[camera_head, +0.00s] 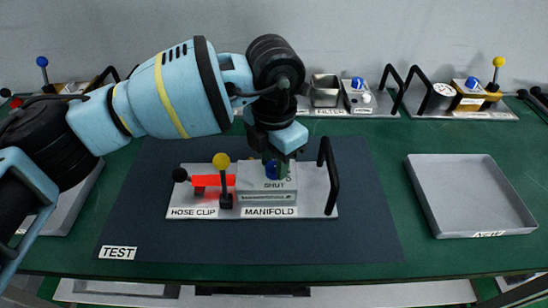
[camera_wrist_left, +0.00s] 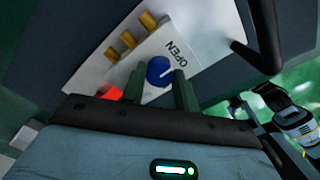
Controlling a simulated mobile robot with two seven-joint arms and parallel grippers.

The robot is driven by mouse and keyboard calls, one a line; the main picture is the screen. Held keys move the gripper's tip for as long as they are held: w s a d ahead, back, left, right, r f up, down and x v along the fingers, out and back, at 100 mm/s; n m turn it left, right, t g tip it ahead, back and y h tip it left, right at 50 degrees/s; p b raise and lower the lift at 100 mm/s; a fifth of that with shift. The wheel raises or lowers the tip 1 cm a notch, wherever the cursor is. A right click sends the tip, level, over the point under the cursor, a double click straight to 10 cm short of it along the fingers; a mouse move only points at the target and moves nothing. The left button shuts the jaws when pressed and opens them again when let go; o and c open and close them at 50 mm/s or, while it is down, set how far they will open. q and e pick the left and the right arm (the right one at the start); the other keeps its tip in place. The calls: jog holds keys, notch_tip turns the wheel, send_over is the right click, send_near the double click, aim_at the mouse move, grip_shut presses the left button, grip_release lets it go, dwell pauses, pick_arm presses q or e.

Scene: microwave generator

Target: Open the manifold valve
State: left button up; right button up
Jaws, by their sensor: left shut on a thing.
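The manifold block (camera_head: 267,197) is a grey-white box on a light plate (camera_head: 320,190) with a black handle. Its blue valve knob (camera_head: 271,171) is on top, partly hidden by my left gripper (camera_head: 277,163). The word SHUT shows beside the knob in the head view. In the left wrist view the knob (camera_wrist_left: 159,70) sits between the two dark green fingers of my left gripper (camera_wrist_left: 160,88), which is shut on it. The word OPEN shows beside it; a small light mark is on the knob, its exact direction unclear. My right arm (camera_wrist_left: 290,122) seems to show at the right edge.
An empty grey tray (camera_head: 470,190) lies to the right. More units, including the filter (camera_head: 324,92), line the back.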

aim_at(274, 167)
pick_arm(q)
jog(key=o, duration=1)
jog(key=shift+r, duration=4)
jog(key=shift+f, duration=0.1)
